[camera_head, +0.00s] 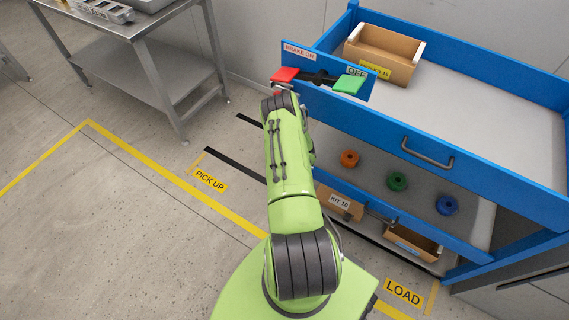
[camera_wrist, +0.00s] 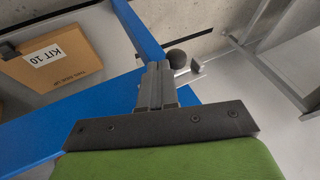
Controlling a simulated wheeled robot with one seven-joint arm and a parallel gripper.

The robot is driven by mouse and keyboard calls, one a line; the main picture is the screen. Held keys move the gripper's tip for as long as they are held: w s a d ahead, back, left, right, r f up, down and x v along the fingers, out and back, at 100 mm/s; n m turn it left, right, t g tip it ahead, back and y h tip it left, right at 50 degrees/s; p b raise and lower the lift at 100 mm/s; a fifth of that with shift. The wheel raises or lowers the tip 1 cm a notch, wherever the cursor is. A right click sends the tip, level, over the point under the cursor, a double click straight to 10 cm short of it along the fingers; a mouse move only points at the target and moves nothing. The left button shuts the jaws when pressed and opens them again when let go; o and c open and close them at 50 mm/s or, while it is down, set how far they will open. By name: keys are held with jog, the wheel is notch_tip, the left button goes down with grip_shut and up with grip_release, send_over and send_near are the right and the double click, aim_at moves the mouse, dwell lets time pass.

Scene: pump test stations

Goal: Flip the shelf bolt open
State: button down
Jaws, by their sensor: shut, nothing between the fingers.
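The shelf bolt, a small light metal piece (camera_wrist: 190,74) with a dark round knob (camera_wrist: 178,59), shows in the wrist view near the blue frame's edge. My gripper (camera_wrist: 158,66) is shut and empty, its fingertips just left of the knob and very close to it. I cannot tell whether they touch. The fingers hide part of the bolt and the blue rail behind it. In the head view my arm covers the gripper, and I cannot make out the bolt there.
The blue cart (camera_head: 480,64) has a KIT 16 box (camera_head: 391,48) on top, and red (camera_head: 285,75) and green (camera_head: 349,84) brake pads. Several coloured rings lie on its middle shelf. A KIT 10 box (camera_wrist: 55,62) lies low. A steel table (camera_head: 150,50) stands left; floor there is clear.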

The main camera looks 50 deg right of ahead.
jog(key=w+b, duration=0.2)
jog(key=w, duration=0.1)
jog(key=shift+w+a+f+b, duration=0.15)
jog(key=shift+w+f+b, duration=0.05)
jog(key=shift+w+b, duration=0.1)
jog(key=shift+w, duration=0.35)
jog(key=shift+w+a+r, duration=0.1)
jog(key=shift+w+r, duration=0.05)
jog(key=shift+r, duration=0.15)
